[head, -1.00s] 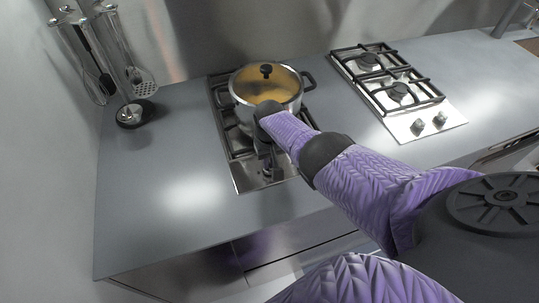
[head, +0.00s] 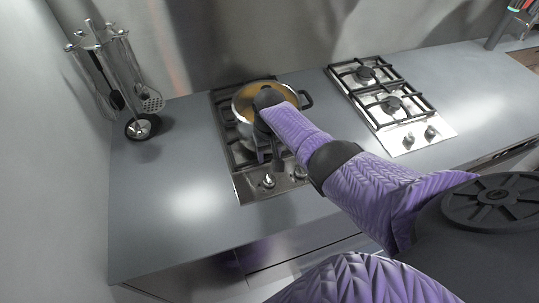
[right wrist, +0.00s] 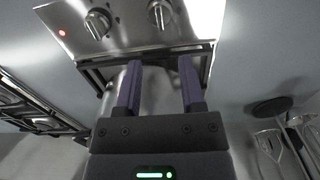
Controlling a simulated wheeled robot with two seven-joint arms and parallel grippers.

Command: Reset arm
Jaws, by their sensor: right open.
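My right arm, in purple quilted sleeve, reaches in from the right in the head view. Its gripper (head: 266,153) points down over the front of the left gas hob (head: 246,189), close to the near side of a steel pot (head: 241,106). The hob's knobs (right wrist: 98,23) show beyond the fingertips. My left gripper is not in view.
A rack of hanging utensils (head: 140,127) stands at the left by the wall. A second gas hob (head: 408,138) is set in the counter at the right. The grey counter (head: 185,205) is bare at the front left. Dark-handled items show at the top right.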

